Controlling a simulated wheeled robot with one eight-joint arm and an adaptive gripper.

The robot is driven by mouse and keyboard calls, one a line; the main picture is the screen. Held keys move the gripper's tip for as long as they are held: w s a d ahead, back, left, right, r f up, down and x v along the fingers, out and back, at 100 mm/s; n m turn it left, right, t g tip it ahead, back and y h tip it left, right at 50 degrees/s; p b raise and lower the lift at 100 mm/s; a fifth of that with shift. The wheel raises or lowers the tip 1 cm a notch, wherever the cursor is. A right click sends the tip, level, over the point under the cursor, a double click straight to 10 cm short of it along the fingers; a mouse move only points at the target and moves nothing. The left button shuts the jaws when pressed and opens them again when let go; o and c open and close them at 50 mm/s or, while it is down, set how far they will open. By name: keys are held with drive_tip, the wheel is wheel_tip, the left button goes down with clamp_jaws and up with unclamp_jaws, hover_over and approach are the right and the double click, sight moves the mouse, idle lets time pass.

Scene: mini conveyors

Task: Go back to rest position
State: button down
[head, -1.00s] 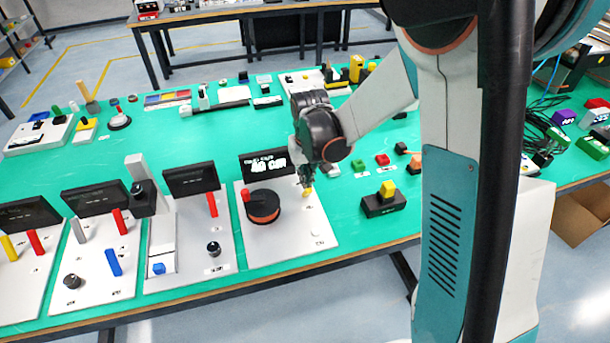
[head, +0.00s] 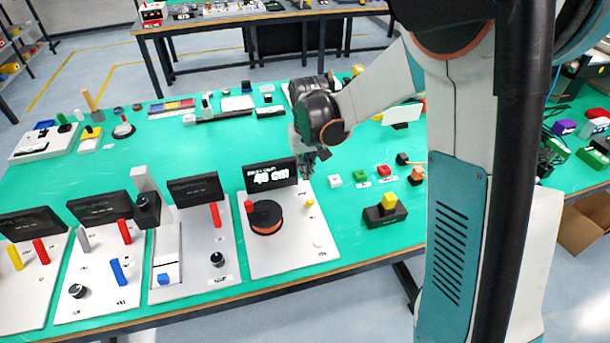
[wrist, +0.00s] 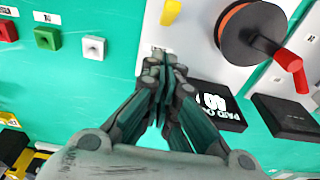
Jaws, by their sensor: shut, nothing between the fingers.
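My gripper (head: 308,172) is shut and empty. That panel carries a black and orange dial (head: 265,218) with a red handle (head: 248,206) and a small yellow knob (head: 310,204). In the wrist view the closed fingers (wrist: 165,65) point toward the panel's edge, with the dial (wrist: 245,30) to the right and the yellow knob (wrist: 171,12) beyond the fingertips. They appear apart from everything.
More panels with displays, coloured levers and knobs line the table's front left. White, green and red buttons (head: 360,176) and a black block with a yellow top (head: 386,212) stand right of the gripper. Several devices lie along the back. Green table is bare at centre-left.

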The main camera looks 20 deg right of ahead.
drive_tip(key=s+r+t+p, duration=0.2)
drive_tip(key=s+r+t, duration=0.1)
drive_tip(key=s+r, duration=1.15)
drive_tip(key=s+d+r+t, duration=0.1)
drive_tip(key=s+r+t, duration=0.2)
drive_tip(key=s, duration=0.6)
drive_tip(key=shift+s+d, duration=0.3)
idle(0.4)
